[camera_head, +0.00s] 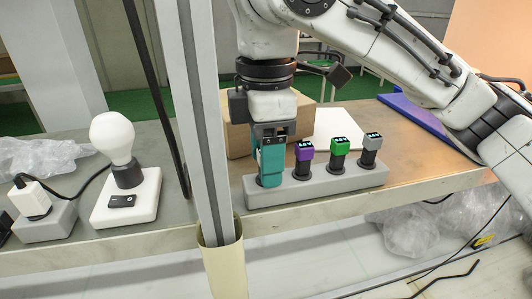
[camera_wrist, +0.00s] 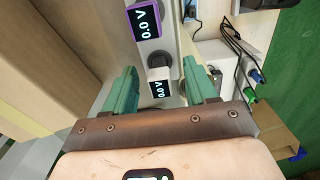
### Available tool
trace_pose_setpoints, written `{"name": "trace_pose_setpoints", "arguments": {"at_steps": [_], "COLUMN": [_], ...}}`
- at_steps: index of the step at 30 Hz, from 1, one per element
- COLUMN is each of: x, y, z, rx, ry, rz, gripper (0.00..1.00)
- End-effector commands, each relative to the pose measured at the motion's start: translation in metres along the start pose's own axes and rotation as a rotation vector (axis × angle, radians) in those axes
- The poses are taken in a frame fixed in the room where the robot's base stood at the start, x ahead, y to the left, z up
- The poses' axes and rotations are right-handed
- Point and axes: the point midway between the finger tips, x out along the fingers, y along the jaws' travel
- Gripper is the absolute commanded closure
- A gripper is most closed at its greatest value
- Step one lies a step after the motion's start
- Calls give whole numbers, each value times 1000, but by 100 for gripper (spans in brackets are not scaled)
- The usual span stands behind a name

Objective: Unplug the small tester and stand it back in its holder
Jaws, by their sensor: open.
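A long grey block (camera_head: 345,184) lies on the bench, with several small testers standing in a row along it. Purple (camera_head: 304,151), green (camera_head: 340,145) and grey (camera_head: 372,141) testers stand upright on dark round bases. My gripper (camera_head: 269,178) points straight down at the block's left end, its teal fingers open. In the wrist view a small white tester (camera_wrist: 159,86) with a lit display stands between the fingers, with gaps visible beside it. In the head view the fingers hide that tester. The purple tester (camera_wrist: 143,20) shows just beyond, in the wrist view.
A light bulb (camera_head: 112,137) stands on a white base (camera_head: 128,206) at left. A white plug (camera_head: 31,199) sits in a grey socket block (camera_head: 47,223). A cardboard box (camera_head: 237,137) is behind my gripper. A grey upright post (camera_head: 193,100) stands close to its left.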

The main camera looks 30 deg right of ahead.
Motion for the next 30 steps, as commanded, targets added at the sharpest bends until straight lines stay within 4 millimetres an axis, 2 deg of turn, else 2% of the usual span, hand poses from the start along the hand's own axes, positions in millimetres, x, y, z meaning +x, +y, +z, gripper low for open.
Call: {"name": "trace_pose_setpoints", "arguments": {"at_steps": [8, 11, 21, 25, 30], "x": [-5, -17, -81, -98, -107], "y": [0, 1, 1, 1, 0], "z": [0, 0, 0, 0, 0], "rx": [1, 2, 2, 1, 1], "ry": [-1, 0, -1, -1, 0], "rz": [2, 3, 3, 2, 0], "gripper": [44, 44, 44, 44, 44]}}
